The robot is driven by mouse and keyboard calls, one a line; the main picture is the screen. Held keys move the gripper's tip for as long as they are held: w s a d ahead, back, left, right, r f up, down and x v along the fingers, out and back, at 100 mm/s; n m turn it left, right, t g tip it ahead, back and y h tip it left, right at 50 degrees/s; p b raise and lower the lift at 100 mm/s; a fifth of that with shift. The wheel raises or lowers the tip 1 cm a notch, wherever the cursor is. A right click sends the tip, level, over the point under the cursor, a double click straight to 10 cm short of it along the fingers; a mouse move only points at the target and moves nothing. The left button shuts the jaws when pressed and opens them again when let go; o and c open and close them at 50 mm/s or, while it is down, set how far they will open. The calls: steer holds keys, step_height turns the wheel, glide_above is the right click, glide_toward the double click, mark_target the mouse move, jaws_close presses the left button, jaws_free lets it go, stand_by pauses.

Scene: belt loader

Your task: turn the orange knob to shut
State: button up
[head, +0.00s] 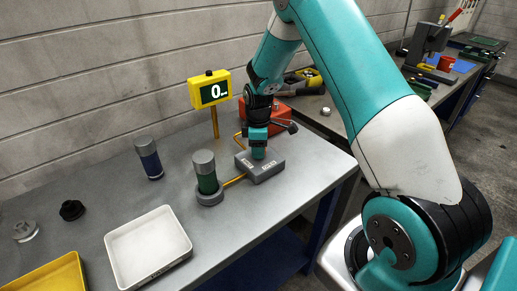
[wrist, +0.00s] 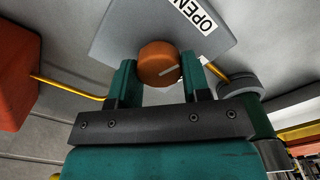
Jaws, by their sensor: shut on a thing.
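The orange knob (wrist: 159,64) shows in the wrist view, on a grey box with a white OPEN label (wrist: 196,15). The knob has a light pointer line on its face, slanting toward the right finger. My gripper (wrist: 160,78) has one teal finger on each side of the knob and is shut on it. In the head view the grey box (head: 267,174) lies on the bench with two small labels on its front part. My gripper (head: 258,152) points down onto the box and hides the knob there.
A green cylinder (head: 207,179) with grey ends stands left of the box, joined by a yellow line. A yellow display (head: 210,90) reads 0. A red box (head: 272,110) sits behind my gripper. A blue cylinder (head: 149,160) and white tray (head: 148,246) are further left.

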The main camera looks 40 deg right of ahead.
steer(key=m+b, duration=0.1)
steer(key=m, duration=0.2)
steer(key=shift+w+m, duration=0.1)
steer(key=shift+m, duration=0.3)
steer(key=m, duration=0.3)
steer(key=shift+d+m, duration=0.1)
steer(key=shift+m, duration=0.2)
steer(key=m+b, duration=0.1)
steer(key=m, duration=0.3)
steer(key=shift+w+d, duration=0.1)
steer(key=shift+d+r+m, duration=0.1)
steer(key=shift+m, duration=1.8)
steer(key=o, duration=0.9)
step_height(320, 180, up, 17)
steer(key=b, duration=0.3)
steer(key=shift+r, duration=0.2)
